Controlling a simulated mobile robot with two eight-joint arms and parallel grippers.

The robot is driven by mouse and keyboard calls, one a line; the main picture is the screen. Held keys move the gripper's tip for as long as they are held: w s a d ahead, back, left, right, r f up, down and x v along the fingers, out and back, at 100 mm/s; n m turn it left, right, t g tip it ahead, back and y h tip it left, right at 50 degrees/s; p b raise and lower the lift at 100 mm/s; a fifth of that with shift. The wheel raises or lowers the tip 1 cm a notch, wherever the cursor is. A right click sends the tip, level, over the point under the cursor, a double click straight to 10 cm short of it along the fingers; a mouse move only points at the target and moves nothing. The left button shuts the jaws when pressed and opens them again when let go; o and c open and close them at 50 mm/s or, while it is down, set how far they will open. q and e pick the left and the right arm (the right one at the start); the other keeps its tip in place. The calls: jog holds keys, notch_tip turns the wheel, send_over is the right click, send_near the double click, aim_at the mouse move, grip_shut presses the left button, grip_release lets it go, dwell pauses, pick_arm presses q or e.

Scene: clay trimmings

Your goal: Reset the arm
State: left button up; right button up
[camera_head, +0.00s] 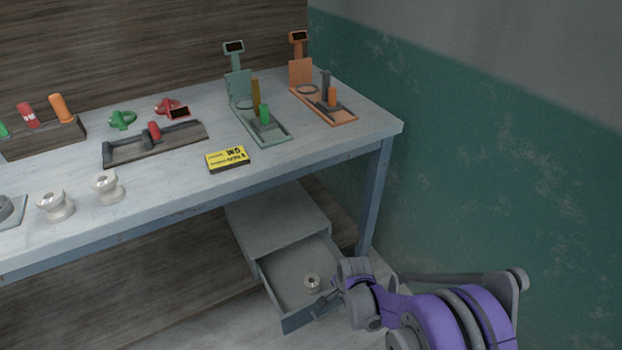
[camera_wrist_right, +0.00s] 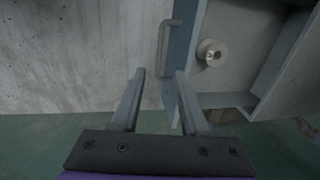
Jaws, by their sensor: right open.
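My right arm comes in from the lower right of the head view, with its purple links in front of the green wall. My right gripper (camera_head: 328,300) is beside the front of the open drawer (camera_head: 285,272) under the table. In the right wrist view its two fingers (camera_wrist_right: 160,100) are spread apart with nothing between them. The drawer handle (camera_wrist_right: 166,48) shows just beyond the fingertips, apart from them. A white knob-shaped piece (camera_head: 312,282) lies inside the drawer; it also shows in the right wrist view (camera_wrist_right: 211,53). My left gripper is not in view.
The table (camera_head: 330,165) stands above the drawer, its leg (camera_head: 372,200) close to my right arm. On it are a green stand (camera_head: 270,130), an orange stand (camera_head: 340,113), a yellow box (camera_head: 228,159), a tool tray (camera_head: 180,142) and two white knobs (camera_head: 107,187).

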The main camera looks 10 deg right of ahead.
jog(key=s+r+n+t, duration=0.1)
jog(key=s+r+n, duration=0.6)
jog(key=s+r, duration=0.55)
jog(key=s+d+r+n+t, duration=0.1)
jog(key=s+r+n, duration=0.15)
jog(key=s, duration=0.35)
jog(key=s+d+r+n, duration=0.1)
jog(key=s+r+n, duration=0.1)
jog(key=s+n, duration=0.25)
pick_arm(q)
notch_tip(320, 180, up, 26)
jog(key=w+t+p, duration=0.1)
jog(key=p, duration=2.1)
jog(key=shift+p, duration=0.3)
pick_arm(e)
notch_tip(320, 180, up, 26)
jog(key=t, duration=0.1)
jog(key=shift+w+a+r+h, duration=0.15)
jog(key=shift+w+h, duration=0.25)
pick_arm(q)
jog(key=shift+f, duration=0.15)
pick_arm(e)
jog(key=shift+s, duration=0.15)
